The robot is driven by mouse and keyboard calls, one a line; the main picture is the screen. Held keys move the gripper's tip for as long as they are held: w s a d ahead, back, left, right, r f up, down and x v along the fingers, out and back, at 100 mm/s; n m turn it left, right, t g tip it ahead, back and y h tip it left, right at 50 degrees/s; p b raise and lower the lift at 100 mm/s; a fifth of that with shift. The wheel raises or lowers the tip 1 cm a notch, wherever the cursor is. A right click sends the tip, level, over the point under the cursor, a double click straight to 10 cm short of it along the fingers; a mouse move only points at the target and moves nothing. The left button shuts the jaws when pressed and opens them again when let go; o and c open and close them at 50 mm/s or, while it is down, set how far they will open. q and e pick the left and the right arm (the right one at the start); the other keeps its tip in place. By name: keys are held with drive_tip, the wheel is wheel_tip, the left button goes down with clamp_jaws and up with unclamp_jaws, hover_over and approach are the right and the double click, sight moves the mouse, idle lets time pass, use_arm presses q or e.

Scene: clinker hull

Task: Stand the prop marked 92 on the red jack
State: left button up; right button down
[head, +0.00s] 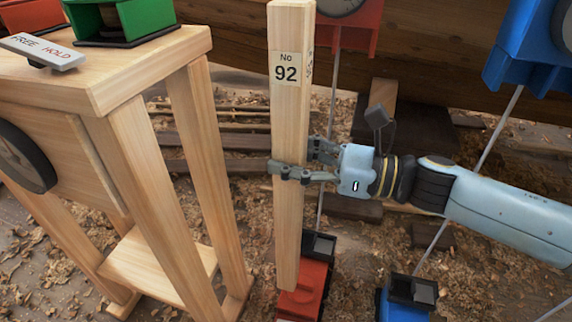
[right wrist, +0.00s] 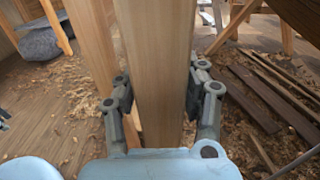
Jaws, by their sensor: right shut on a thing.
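The prop marked 92 (head: 289,120) is a long square pale-wood post with a white number label. It stands about upright in the head view and rises out of the top of the right wrist view (right wrist: 155,60). My right gripper (head: 280,171) is shut around its middle from the right, with a finger on either side in the right wrist view (right wrist: 158,100). The red jack (head: 313,273) is at the bottom of the head view. The prop's lower end overlaps the jack's left part; I cannot tell whether they touch. My left gripper is not in view.
A wooden stand (head: 140,90) with a "FREE HOLD" tag (head: 42,50) and a green box (head: 125,18) is close on the left. A blue jack (head: 405,300) is to the right. Thin rods slant near the arm. Planks and shavings cover the floor.

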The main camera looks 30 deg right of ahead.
use_arm(q)
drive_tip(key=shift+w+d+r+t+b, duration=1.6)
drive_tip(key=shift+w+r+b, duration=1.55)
drive_tip(key=shift+b, duration=0.55)
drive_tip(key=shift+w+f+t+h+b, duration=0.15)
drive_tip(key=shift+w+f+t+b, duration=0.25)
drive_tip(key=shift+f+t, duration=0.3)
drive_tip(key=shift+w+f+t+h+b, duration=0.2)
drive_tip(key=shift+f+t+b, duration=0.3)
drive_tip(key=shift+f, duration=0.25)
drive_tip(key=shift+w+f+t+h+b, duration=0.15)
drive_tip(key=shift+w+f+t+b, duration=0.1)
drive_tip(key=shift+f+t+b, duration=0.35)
use_arm(e)
drive_tip(key=w+d+f, duration=0.3)
drive_tip(key=w+d, duration=0.2)
drive_tip(key=d, duration=0.1)
drive_tip(key=w+d+f, duration=0.3)
drive_tip(key=w+d, duration=0.3)
drive_tip(key=d, duration=0.1)
drive_tip(key=shift+w+d+f, duration=0.2)
drive_tip(key=shift+w+f, duration=0.05)
use_arm(q)
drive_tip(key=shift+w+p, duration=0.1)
drive_tip(key=shift+p, duration=0.2)
use_arm(e)
drive_tip(key=shift+d, duration=0.15)
